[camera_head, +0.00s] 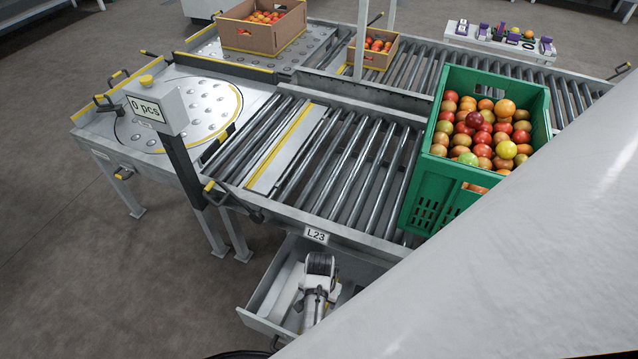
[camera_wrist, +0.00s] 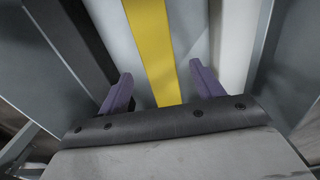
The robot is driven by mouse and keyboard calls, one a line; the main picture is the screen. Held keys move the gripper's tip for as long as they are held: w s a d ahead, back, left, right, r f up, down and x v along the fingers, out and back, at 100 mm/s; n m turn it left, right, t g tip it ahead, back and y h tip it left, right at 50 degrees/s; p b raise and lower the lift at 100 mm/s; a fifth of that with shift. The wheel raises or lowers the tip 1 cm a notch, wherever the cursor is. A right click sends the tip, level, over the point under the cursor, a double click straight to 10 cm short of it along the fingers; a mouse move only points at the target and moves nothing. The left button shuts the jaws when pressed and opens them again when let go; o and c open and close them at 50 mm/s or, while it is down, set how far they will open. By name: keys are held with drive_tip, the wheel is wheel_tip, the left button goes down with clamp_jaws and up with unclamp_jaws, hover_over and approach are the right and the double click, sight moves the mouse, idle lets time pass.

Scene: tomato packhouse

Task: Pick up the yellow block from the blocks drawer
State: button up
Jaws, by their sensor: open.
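The drawer (camera_head: 262,322) stands pulled out below the roller conveyor, under an L23 label, in the head view. The end of my arm is over and in it, hiding much of its inside. In the wrist view my gripper (camera_wrist: 160,78) is open, its two purple fingers apart. A long flat yellow shape (camera_wrist: 150,45) runs between the fingers, with gaps on both sides. It looks like the yellow block, but its ends are not both visible. I make out no yellow block in the drawer in the head view.
Grey walls and a white strip (camera_wrist: 238,45) flank the yellow shape in the wrist view. The roller conveyor (camera_head: 350,170) is above the drawer, with a green crate (camera_head: 425,205) of tomatoes on it. A scale display (camera_head: 158,108) stands at left. Open floor lies left of the drawer.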

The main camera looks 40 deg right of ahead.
drive_tip(key=f, duration=0.5)
drive_tip(key=shift+s+a+f, duration=0.1)
drive_tip(key=shift+s+a, duration=0.15)
drive_tip(key=shift+a, duration=0.05)
drive_tip(key=c, duration=1.2)
